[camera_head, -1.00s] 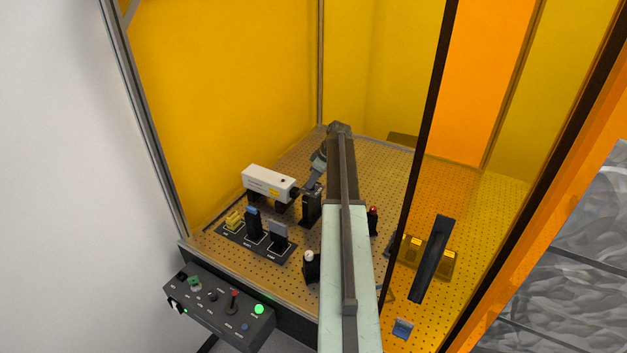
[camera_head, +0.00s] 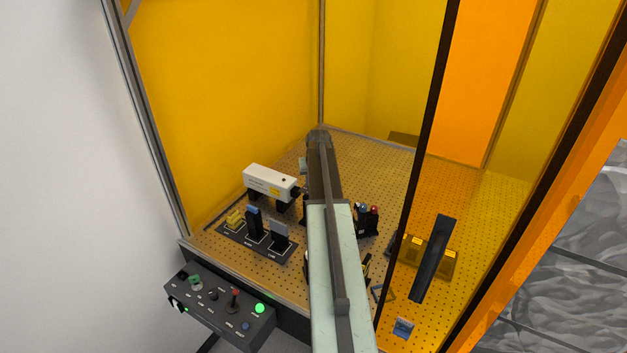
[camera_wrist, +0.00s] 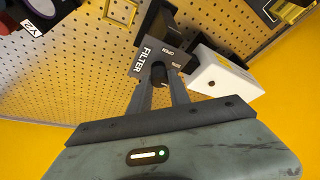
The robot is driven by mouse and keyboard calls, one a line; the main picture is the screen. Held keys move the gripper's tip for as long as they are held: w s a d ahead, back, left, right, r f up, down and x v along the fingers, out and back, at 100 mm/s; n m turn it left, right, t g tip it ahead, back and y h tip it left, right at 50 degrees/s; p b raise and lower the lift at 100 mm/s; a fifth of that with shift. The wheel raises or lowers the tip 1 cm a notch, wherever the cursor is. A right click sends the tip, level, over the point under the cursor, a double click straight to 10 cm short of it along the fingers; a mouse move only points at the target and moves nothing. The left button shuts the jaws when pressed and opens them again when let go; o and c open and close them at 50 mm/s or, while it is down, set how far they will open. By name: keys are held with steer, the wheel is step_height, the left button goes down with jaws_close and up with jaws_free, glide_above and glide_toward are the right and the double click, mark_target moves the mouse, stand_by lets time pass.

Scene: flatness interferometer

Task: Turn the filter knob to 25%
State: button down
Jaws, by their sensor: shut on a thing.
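The dark filter knob (camera_wrist: 159,73) sits on a black filter plate (camera_wrist: 146,57) marked FILTER in the wrist view. OPEN and a smaller percent mark are printed beside the knob; its pointer setting is too small to read. My gripper (camera_wrist: 160,80) has its two fingers around the knob and is shut on it. In the head view my arm covers the gripper and most of the filter mount.
A white laser box (camera_head: 269,182) stands left of my arm and also shows in the wrist view (camera_wrist: 222,75). A mount with red and blue tops (camera_head: 367,221) stands to the right. A control box (camera_head: 219,307) sits in front. Enclosure posts and panels surround the perforated bench.

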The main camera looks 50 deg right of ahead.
steer(key=m, duration=0.2)
steer(key=m+g+h, duration=0.1)
steer(key=m, duration=0.1)
steer(key=shift+w+a+m+g, duration=0.1)
steer(key=shift+w+m+g, duration=0.05)
steer(key=shift+m+g, duration=0.2)
steer(key=shift+m, duration=0.25)
steer(key=c, duration=1.2)
jaws_free()
steer(key=p+v, duration=0.7)
steer(key=shift+a+r, duration=0.2)
steer(key=shift+r, duration=0.15)
